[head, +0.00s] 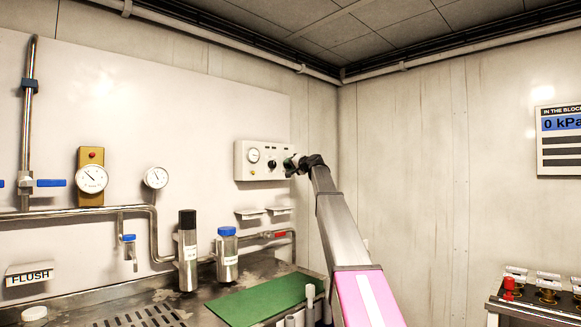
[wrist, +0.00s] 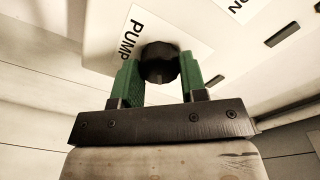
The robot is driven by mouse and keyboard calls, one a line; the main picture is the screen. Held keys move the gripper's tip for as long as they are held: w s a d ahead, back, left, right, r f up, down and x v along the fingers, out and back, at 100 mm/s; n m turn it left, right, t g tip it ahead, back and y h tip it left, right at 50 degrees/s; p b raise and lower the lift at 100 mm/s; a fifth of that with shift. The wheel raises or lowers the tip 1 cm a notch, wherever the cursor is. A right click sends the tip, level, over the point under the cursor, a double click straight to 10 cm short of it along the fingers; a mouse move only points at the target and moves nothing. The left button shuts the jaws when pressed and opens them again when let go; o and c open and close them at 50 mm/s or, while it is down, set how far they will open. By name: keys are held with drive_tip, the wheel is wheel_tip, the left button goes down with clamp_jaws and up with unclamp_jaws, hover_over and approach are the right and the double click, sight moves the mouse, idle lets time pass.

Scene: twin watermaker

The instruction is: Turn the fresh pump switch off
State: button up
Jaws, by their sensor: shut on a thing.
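The switch panel (head: 243,161) is a pale box on the wall in the head view, with a small dial and dark knobs. In the wrist view, a black round knob (wrist: 159,62) sits beside a white label reading PUMP (wrist: 135,36). My gripper (wrist: 160,78) has green fingers on either side of this knob and is shut on it. In the head view my gripper (head: 292,165) is at the panel's right part, covering the knob there. The rest of the label, and so which pump it names, is hidden.
Another black knob (head: 272,164) is on the panel left of my gripper. A pipe with gauges runs along the wall at left.

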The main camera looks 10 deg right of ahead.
drive_tip(key=n, duration=0.6)
drive_tip(key=shift+n, duration=0.3)
drive_tip(key=n, duration=0.5)
drive_tip(key=shift+y, duration=0.4)
drive_tip(key=shift+n, duration=0.4)
drive_tip(key=o, duration=0.9)
drive_tip(key=shift+s+d, duration=0.1)
drive_tip(key=shift+s, duration=0.05)
drive_tip(key=v, duration=1)
drive_tip(key=shift+s+f, duration=0.1)
drive_tip(key=shift+s, duration=0.15)
drive_tip(key=shift+d, duration=0.15)
